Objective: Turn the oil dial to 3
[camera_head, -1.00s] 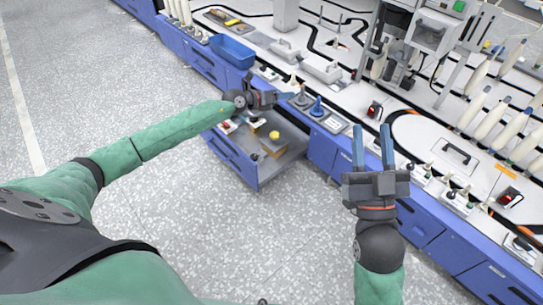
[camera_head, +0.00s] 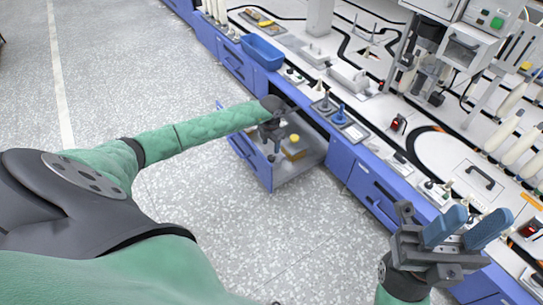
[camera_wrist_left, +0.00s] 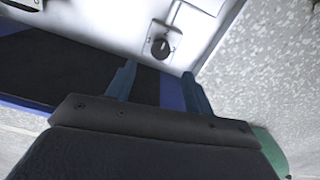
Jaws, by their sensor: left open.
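A round black knob (camera_wrist_left: 160,48) on a pale panel shows in the left wrist view, ahead of my left gripper (camera_wrist_left: 158,76). It looks like a dial, but its marks are too small to read, and I cannot tell where it points. The left fingers are apart and empty, with a gap between them and the knob. In the head view my left gripper (camera_head: 272,140) hangs over the open drawer, and I cannot pick out the dial there. My right gripper (camera_head: 464,230) is open and empty in front of the bench at the lower right.
The open drawer (camera_head: 310,165) holds a yellow-topped item (camera_head: 293,142). A blue bin (camera_head: 262,52) stands on the bench. Two blue-grey cone-shaped items (camera_head: 339,114) stand near the bench edge. The speckled floor (camera_head: 220,215) before the bench is clear.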

